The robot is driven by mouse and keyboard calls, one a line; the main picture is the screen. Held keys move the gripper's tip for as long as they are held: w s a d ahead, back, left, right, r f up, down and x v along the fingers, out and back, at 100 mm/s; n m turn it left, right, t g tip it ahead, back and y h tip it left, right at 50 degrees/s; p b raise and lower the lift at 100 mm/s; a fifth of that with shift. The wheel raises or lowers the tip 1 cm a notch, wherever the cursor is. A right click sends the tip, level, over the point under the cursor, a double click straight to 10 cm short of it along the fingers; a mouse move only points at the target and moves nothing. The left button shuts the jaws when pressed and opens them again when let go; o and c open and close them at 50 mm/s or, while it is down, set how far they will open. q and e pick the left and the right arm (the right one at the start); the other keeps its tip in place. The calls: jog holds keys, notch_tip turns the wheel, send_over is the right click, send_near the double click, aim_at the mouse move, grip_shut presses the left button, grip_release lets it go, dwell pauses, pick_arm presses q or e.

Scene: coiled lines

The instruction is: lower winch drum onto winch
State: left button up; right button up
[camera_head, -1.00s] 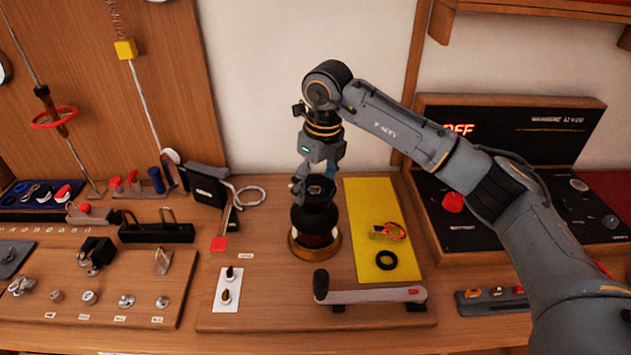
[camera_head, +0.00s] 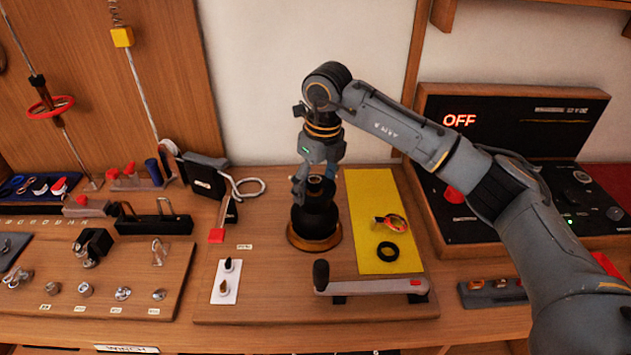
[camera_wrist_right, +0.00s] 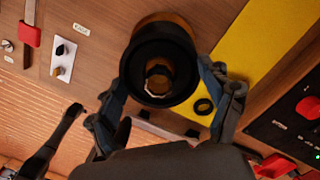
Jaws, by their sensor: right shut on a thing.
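The winch drum (camera_head: 318,216) is black, flared and upright, standing in line with the winch. The winch (camera_head: 314,243) shows as a bronze ring at the foot of the drum, on the wooden board. The drum's lower edge looks at or very near this ring; I cannot tell if it is fully seated. My right gripper (camera_head: 316,182) is shut on the drum's upper part from above. In the right wrist view the drum (camera_wrist_right: 137,62) shows its open top with a metal core inside, between the fingers (camera_wrist_right: 160,103). My left gripper is not in view.
A winch handle (camera_head: 370,287) lies in front of the winch. A white card with two small pawls (camera_head: 226,283) lies left. A panel reading OFF (camera_head: 510,125) stands right.

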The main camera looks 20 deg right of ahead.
jog(key=shift+f+b, duration=0.65)
jog(key=shift+f, duration=0.3)
jog(key=shift+f, duration=0.1)
jog(key=o, duration=1.3)
jog(key=shift+o, duration=0.5)
notch_tip(320, 180, up, 5)
jog(key=p, duration=0.3)
